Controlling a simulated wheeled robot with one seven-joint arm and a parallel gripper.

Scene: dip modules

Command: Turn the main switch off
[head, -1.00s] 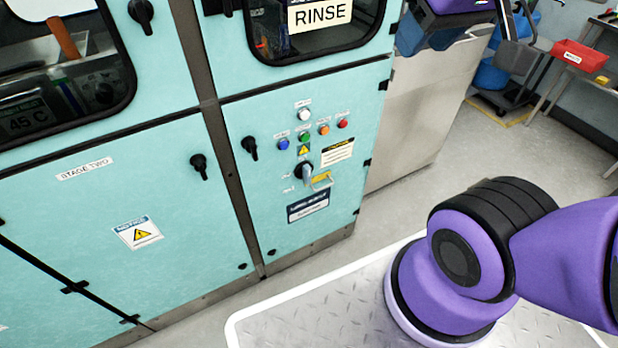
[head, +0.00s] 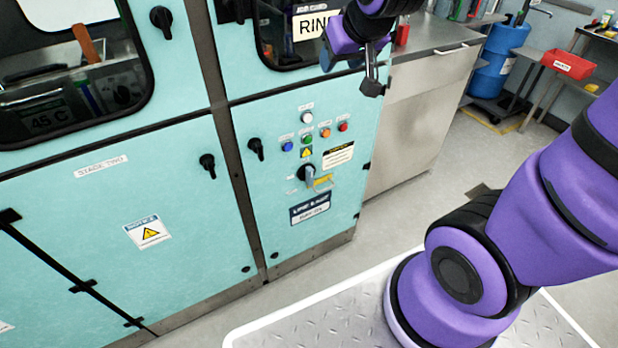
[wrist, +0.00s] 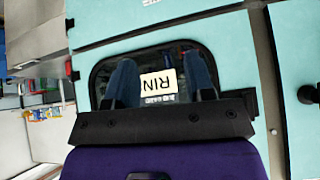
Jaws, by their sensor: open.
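The main switch (head: 308,175) is a black rotary knob with a grey handle and a yellow part beside it. It is on the lower teal door panel under the RINSE window in the head view. Its exact position is too small to read. The switch does not show in the wrist view. My gripper (head: 350,74) is open and empty, in front of the RINSE window, above and to the right of the switch. In the wrist view its two blue fingers (wrist: 161,78) stand apart, with the RINSE label between them.
Above the switch are several coloured buttons and lamps (head: 307,139). A label plate (head: 310,208) is below it. Black door latches (head: 256,148) stick out to the left. A steel counter (head: 415,125) stands to the right, with bare floor in front.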

